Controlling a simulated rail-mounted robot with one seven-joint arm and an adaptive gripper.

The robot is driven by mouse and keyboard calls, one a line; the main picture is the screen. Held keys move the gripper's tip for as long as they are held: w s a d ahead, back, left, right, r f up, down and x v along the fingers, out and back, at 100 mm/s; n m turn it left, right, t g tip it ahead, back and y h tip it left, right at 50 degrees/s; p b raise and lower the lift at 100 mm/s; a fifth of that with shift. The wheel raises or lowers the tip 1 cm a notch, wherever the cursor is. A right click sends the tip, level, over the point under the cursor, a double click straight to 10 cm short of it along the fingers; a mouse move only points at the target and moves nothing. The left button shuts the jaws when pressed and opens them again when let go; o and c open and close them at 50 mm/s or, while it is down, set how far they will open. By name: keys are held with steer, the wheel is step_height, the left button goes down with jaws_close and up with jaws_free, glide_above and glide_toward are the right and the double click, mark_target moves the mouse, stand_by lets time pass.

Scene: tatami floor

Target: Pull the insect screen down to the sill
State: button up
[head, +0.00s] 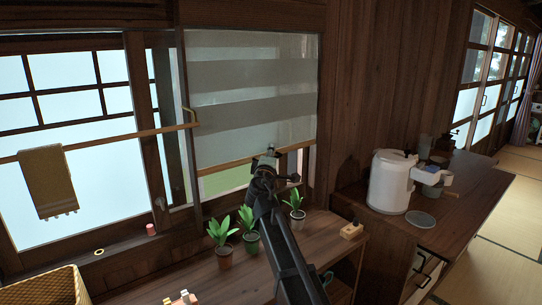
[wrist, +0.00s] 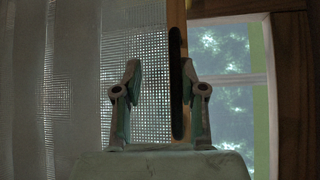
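The insect screen (head: 255,90) is a grey, banded mesh hanging over the right-hand window, with a pale wooden bottom bar (head: 225,183). A gap below the bar shows the outside; the dark wooden sill (head: 180,222) lies below. In the head view my gripper (head: 267,161) is up at the middle of the bar. In the wrist view my gripper (wrist: 160,88) is open, with the bar (wrist: 178,22) and a dark, rounded strip (wrist: 177,88) between its fingers. The strip is close to the right finger and apart from the left one; contact cannot be told.
Several small potted plants (head: 250,243) stand on the wooden counter (head: 200,275) below the window, near my arm. A wooden rail with a towel (head: 47,180) crosses the left window. A white cooker (head: 390,182) stands at right. A woven basket (head: 45,288) is front left.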

steer(key=p, duration=0.9)
glide_toward(273, 121)
steer(key=w, duration=0.2)
steer(key=w+r, duration=0.1)
steer(key=w, duration=0.1)
steer(key=shift+w+d, duration=0.15)
steer(key=shift+w, duration=0.25)
steer(key=shift+s, duration=0.15)
steer(key=s+r+p, duration=0.1)
steer(key=s+r, duration=0.1)
steer(key=s, duration=1.7)
steer(key=shift+s+a+r, duration=0.3)
steer(key=shift+a+r, duration=0.05)
steer(key=shift+a, duration=0.15)
steer(key=shift+w+f, duration=0.1)
stand_by(0.5)
step_height(273, 121, down, 5)
steer(key=w+p, duration=0.1)
steer(key=w, duration=0.2)
steer(key=w+p, duration=0.1)
steer(key=w, duration=0.4)
steer(key=w+r+p, duration=0.1)
steer(key=w+p, duration=0.1)
steer(key=w, duration=0.4)
steer(key=w+d+r+p, duration=0.1)
steer(key=w+p, duration=0.1)
steer(key=w, duration=0.3)
steer(key=shift+w+r, duration=0.1)
steer(key=shift+w, duration=0.25)
steer(key=shift+c, duration=0.3)
